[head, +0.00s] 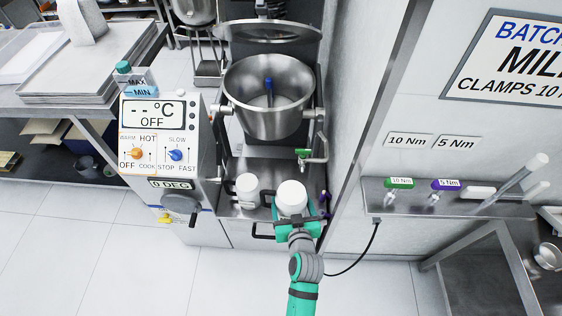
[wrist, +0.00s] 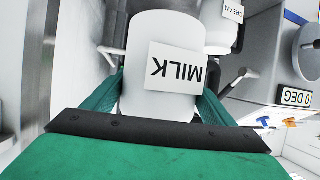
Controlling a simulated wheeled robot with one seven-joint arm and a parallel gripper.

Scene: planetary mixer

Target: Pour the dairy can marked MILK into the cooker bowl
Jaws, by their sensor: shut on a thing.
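My gripper (head: 291,220) is shut on the white MILK can (head: 291,197), at the shelf in front of the cooker. In the wrist view the MILK can (wrist: 152,89) sits between the two green fingers, its label facing the camera upside down. Whether its base touches the shelf is hidden. The cooker bowl (head: 268,112) is an open steel bowl above and behind the can, with a blue-topped shaft inside and its lid raised. It looks upright and I see no milk in it.
The white CREAM can (head: 247,188) stands just left of the MILK can. The control panel (head: 156,130) reads OFF, with a 0 DEG plate (head: 171,184) and a crank (head: 180,207) below. A wall shelf (head: 440,198) with green and purple tools is at right.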

